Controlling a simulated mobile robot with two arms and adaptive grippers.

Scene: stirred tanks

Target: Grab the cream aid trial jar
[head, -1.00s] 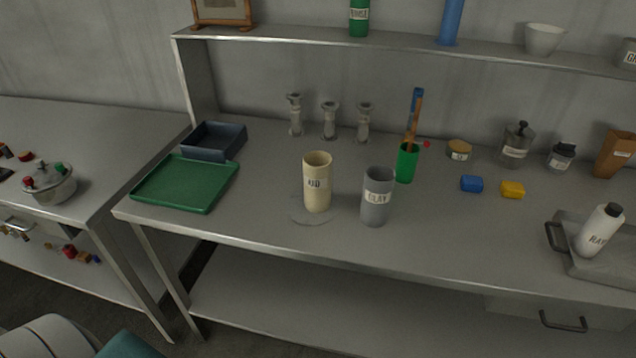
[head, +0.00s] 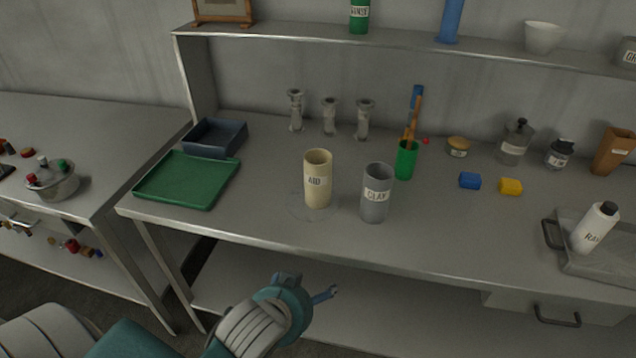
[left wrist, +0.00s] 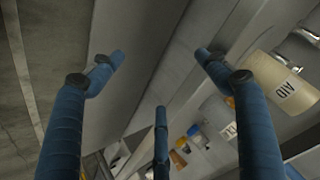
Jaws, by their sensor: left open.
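The cream jar (head: 318,190), labelled AID, stands upright on the metal bench near its front edge. It also shows at the right of the left wrist view (left wrist: 268,80). A grey jar (head: 376,206) with a clay label stands just to its right, apart from it. My left gripper (head: 330,293) is low in front of the bench, below and apart from the cream jar. In the left wrist view its blue fingers (left wrist: 158,75) are spread and hold nothing. My right gripper is not in view.
A green tray (head: 150,190) and a dark bin (head: 222,150) lie left of the jars. A green cup (head: 407,165) with sticks stands behind the grey jar. The bench front edge (head: 260,240) lies between my gripper and the jars. A shelf (head: 300,42) runs above the back.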

